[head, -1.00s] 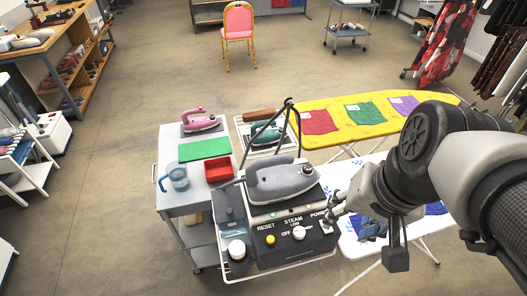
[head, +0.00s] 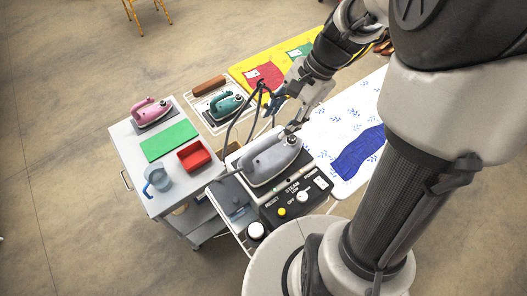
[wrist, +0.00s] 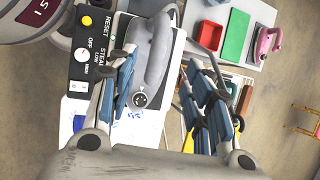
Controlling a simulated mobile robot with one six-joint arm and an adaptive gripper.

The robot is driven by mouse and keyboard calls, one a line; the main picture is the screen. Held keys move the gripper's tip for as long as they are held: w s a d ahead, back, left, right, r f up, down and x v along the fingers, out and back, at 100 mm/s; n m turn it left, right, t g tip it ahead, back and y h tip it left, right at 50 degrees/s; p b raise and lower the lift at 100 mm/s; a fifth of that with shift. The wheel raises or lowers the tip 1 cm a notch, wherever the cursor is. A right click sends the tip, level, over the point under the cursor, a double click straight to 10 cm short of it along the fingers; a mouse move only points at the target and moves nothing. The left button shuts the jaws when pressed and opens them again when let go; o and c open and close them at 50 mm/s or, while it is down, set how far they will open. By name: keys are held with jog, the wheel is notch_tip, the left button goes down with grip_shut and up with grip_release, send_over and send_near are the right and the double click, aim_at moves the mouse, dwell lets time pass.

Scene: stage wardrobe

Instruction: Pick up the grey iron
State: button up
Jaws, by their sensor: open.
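The grey iron (head: 269,158) rests on the steam station (head: 262,196), its handle on top, in the head view. In the wrist view the iron (wrist: 148,55) lies near the left finger, its rounded end with a dark dial towards my gripper. My gripper (head: 283,110) is open and empty, just beyond the iron's far end in the head view. In the wrist view its blue-padded fingers (wrist: 168,98) are spread wide, the left one overlapping the iron's edge in the picture. I cannot tell whether it touches.
A grey cart (head: 127,150) at left holds a pink iron (head: 150,109), green mat (head: 168,140), red tray (head: 193,157) and blue jug (head: 158,179). A teal iron (head: 225,104) stands behind. A black cord (head: 236,127) arches near my gripper. A white ironing board (head: 335,122) is at right.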

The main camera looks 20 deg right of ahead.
aim_at(266, 142)
jog(key=b+x, duration=0.1)
jog(key=x, duration=0.6)
jog(key=shift+a+f, duration=0.15)
jog(key=shift+f, duration=0.2)
jog(key=f, duration=0.4)
jog(key=shift+w+a+f+b, duration=0.2)
jog(key=shift+a+f+b, duration=0.05)
jog(key=shift+a+b, duration=0.15)
jog(key=shift+a+f, duration=0.15)
jog(key=shift+f, duration=0.15)
jog(key=shift+w+r, duration=0.1)
grip_shut()
